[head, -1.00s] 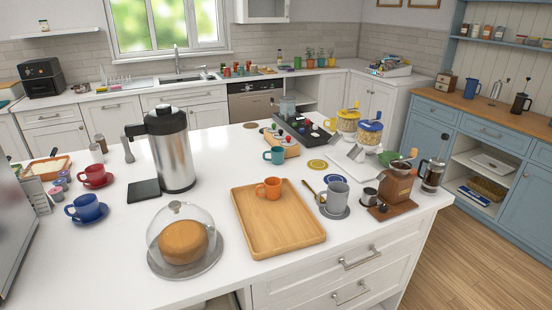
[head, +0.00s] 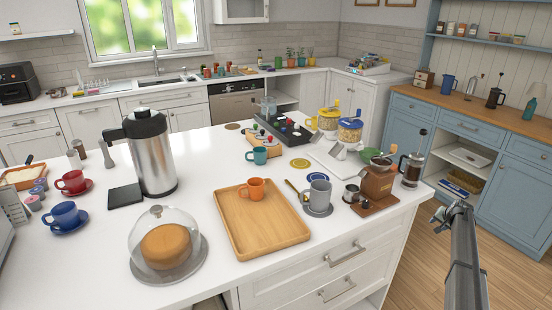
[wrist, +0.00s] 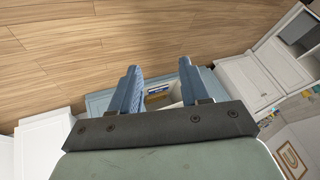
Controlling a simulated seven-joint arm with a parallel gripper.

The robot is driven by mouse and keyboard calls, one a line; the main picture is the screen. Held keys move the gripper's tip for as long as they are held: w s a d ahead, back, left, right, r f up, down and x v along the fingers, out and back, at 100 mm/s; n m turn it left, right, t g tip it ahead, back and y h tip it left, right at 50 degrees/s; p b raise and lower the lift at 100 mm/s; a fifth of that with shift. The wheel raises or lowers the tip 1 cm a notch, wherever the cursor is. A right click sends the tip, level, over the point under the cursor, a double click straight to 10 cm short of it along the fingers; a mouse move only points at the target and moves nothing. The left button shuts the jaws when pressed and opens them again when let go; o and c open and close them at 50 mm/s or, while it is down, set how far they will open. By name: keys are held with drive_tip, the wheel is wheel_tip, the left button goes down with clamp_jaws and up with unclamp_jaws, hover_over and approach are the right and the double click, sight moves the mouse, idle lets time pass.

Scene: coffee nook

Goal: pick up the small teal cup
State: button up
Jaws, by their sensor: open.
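The small teal cup (head: 260,155) stands upright on the white island counter, behind the wooden tray, with its handle to the left. My gripper (wrist: 158,88) shows in the wrist view with its two blue fingers apart and nothing between them. It points toward the wooden floor and the blue cabinet, and the cup is not in the wrist view. In the head view my arm stands at the lower right, off the island's right edge, well away from the cup.
The wooden tray (head: 262,228) holds an orange cup (head: 252,190) in front of the teal cup. A grey mug (head: 319,194), coffee grinder (head: 378,180) and French press (head: 411,168) stand to the right. A steel urn (head: 153,158) and glass-domed cake (head: 167,246) stand left.

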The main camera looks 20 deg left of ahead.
drive_tip(key=w+d+r+t, duration=0.2)
drive_tip(key=w+r, duration=0.3)
drive_tip(key=r, duration=0.6)
drive_tip(key=w+d+r+t, duration=0.15)
drive_tip(key=w+r, duration=0.35)
drive_tip(key=r, duration=0.6)
drive_tip(key=w+d+r+t, duration=0.25)
drive_tip(key=w+r, duration=0.35)
drive_tip(key=r, duration=0.5)
drive_tip(key=w+a+r+y, duration=0.1)
drive_tip(key=w+a+r, duration=0.1)
drive_tip(key=a+r, duration=0.4)
drive_tip(key=w+a+r, duration=0.3)
drive_tip(key=a, duration=0.5)
drive_tip(key=s+a+r+g+y, duration=0.1)
drive_tip(key=a+r+g, duration=0.15)
drive_tip(key=a, duration=2.05)
drive_tip(key=s+a+r+g+y, duration=0.1)
drive_tip(key=a+r, duration=0.3)
drive_tip(key=a, duration=1.8)
drive_tip(key=m+g+h, duration=0.3)
drive_tip(key=m+g, duration=0.4)
approach(248, 153)
drive_tip(key=x, duration=1)
drive_tip(key=shift+w+f, duration=0.1)
drive_tip(key=shift+w, duration=0.05)
